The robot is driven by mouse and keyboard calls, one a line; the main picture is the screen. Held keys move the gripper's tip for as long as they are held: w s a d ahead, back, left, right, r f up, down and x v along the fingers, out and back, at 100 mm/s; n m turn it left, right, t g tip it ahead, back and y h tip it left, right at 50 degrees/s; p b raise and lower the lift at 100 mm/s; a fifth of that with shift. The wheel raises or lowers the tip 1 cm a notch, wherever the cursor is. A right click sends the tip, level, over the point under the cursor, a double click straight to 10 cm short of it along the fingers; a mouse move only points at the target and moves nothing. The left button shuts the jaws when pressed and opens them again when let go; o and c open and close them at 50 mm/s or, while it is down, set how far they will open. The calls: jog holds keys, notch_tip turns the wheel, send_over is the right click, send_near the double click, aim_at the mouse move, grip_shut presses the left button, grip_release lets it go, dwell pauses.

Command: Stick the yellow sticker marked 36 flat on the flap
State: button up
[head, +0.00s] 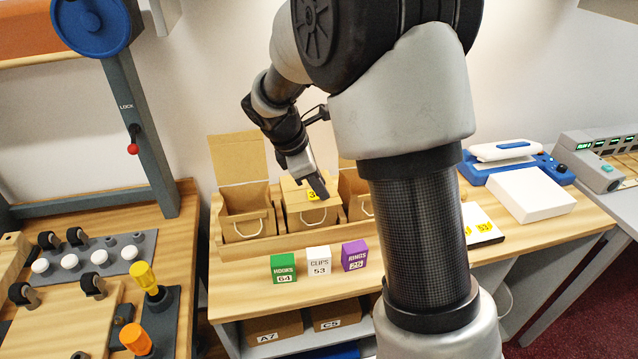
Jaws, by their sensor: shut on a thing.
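The yellow sticker (312,195) shows just under the fingertips of my gripper (318,188); only a "3" of its marking is readable, the rest is covered by a finger. My gripper is shut on the sticker and points down at the middle cardboard box (300,222). The flap (292,186) of that box looks folded down over its top. The sticker appears over the flap's front part; I cannot tell whether it touches it.
An open box (243,228) stands left, its lid up; another box (356,184) is partly behind my arm. Green (284,268), white (318,261) and purple (355,255) blocks stand in front. A pad with yellow stickers (484,226) lies right of my arm.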

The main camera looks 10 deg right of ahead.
jog(key=o, duration=0.8)
jog(key=p+v, duration=0.2)
jog(key=v, duration=0.5)
jog(key=d+p+v, duration=0.1)
jog(key=p+v, duration=0.1)
jog(key=v, duration=0.5)
jog(key=d+p+v, duration=0.1)
jog(key=p+v, duration=0.1)
jog(key=v, duration=0.6)
jog(key=shift+r, duration=0.45)
